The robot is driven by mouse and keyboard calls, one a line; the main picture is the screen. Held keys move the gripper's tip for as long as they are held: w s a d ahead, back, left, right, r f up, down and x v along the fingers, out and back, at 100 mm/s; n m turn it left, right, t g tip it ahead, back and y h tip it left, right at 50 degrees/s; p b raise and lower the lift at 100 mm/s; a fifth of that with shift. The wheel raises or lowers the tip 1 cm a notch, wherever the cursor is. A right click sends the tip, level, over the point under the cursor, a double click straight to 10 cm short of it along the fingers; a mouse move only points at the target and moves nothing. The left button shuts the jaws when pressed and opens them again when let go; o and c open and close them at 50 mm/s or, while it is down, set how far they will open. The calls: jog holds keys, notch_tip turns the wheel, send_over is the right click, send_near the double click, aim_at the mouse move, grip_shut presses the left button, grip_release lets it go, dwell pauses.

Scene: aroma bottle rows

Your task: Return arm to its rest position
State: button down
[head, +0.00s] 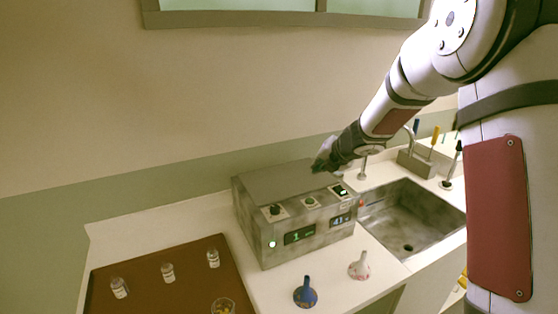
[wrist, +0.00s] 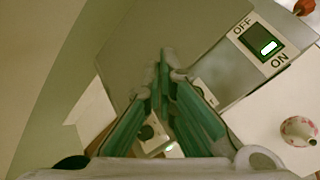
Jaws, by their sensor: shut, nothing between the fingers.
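My gripper (head: 322,162) is at the end of my outstretched arm, above the back right part of a grey metal machine (head: 265,220). In the wrist view my gripper (wrist: 163,62) shows two green-sided fingers closed together with nothing between them. Below it lies the machine's top (wrist: 135,60) with a rocker switch (wrist: 265,43) marked OFF and ON, its ON end lit. In the head view the switch (head: 338,190) is on the machine's front right. I cannot tell whether the fingertips touch the machine.
A brown tray (head: 190,257) holds several small bottles, including one (head: 168,272), and a glass cup (head: 223,306). A blue funnel (head: 306,293) and a white patterned funnel (head: 359,266) stand before the machine.

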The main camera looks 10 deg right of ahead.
jog(key=s+d+r+m+h+b, duration=0.1)
jog(key=s+d+r+m+h, duration=0.2)
jog(key=s+r+m, duration=0.45)
jog(key=s+d+r+m+h+b, duration=0.1)
jog(key=s+d+r+m+h, duration=0.2)
jog(key=s+r+m, duration=0.4)
jog(key=s+a+f+m+g+y, duration=0.1)
jog(key=s+a+m, duration=0.1)
jog(key=s+m, duration=0.3)
jog(key=s+a+f+m+g+y+b, duration=0.1)
jog(key=s+m, duration=0.4)
jog(key=s, duration=0.6)
jog(key=s+a+f+m+g+y, duration=0.1)
jog(key=s+a+f+m, duration=0.2)
jog(key=s, duration=0.5)
jog(key=shift+s+a+m+g, duration=0.35)
jog(key=shift+a+m, duration=0.55)
jog(key=shift+m, duration=0.35)
